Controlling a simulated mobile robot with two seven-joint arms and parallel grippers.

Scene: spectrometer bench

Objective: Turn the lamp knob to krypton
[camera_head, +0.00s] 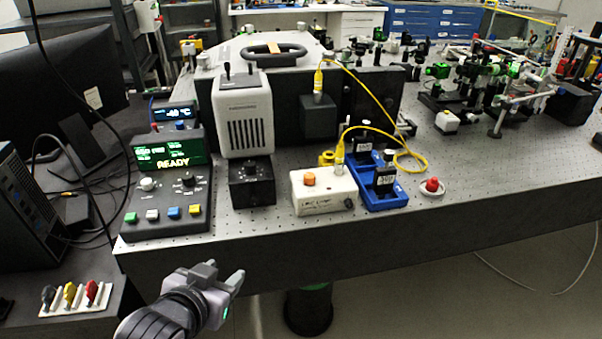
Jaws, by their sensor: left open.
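A white vented housing (242,122), which looks like a lamp unit, stands on the perforated bench. A black box (252,193) with a dark round knob (251,169) on top is in front of it. The control console (165,222) to its left has a light knob (148,184), a dark knob (188,180) and a green display reading READY (172,162). Labels are too small to read, so I cannot tell which knob is the lamp knob or its setting. My left gripper (224,273) is open and empty in front of the bench edge, apart from the knobs. My right gripper is not in view.
A white box with an orange button (309,179) and a blue tray (385,200) with dark blocks stand right of the black box. A yellow cable (385,97) arches above them. A red button (432,184) is further right. A monitor (60,75) stands left.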

